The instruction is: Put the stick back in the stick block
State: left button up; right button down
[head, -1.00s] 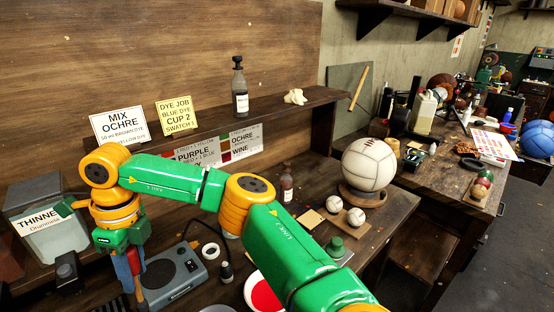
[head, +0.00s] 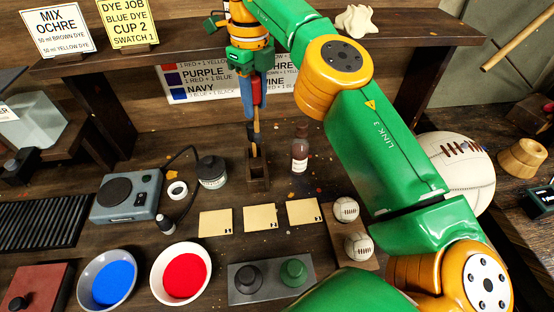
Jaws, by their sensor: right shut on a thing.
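My right gripper (head: 254,112), with blue and red parts, points down from the green arm at the top of the head view. It is shut on the stick (head: 254,147), a thin upright piece whose tan lower end shows beneath the fingers. The stick block (head: 259,183) is a small dark wooden block on the bench, directly under the gripper. The stick's lower end overlaps the top of the block in the picture; I cannot tell whether it is inside the hole or in front of it. My left gripper is not in view.
A brown bottle (head: 300,150) stands close right of the block and a dark jar (head: 211,172) to the left. Several cards (head: 260,218) lie in front. Bowls of blue (head: 107,282) and red (head: 182,276) dye stand front left. A shelf (head: 330,47) runs behind.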

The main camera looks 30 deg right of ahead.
aim_at(255, 143)
jog(key=f+b, duration=0.1)
jog(key=f, duration=0.3)
jog(key=f+b, duration=0.2)
jog(key=f, duration=0.2)
jog(key=a+f+b, duration=0.1)
jog(key=f, duration=0.4)
jog(key=shift+w, duration=0.1)
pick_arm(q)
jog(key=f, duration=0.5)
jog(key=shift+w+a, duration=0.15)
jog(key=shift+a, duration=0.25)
pick_arm(e)
notch_tip(255, 143, down, 5)
jog(key=shift+r, duration=0.2)
jog(key=c, duration=0.6)
grip_release()
jog(key=shift+a, duration=0.1)
jog(key=shift+o, duration=0.2)
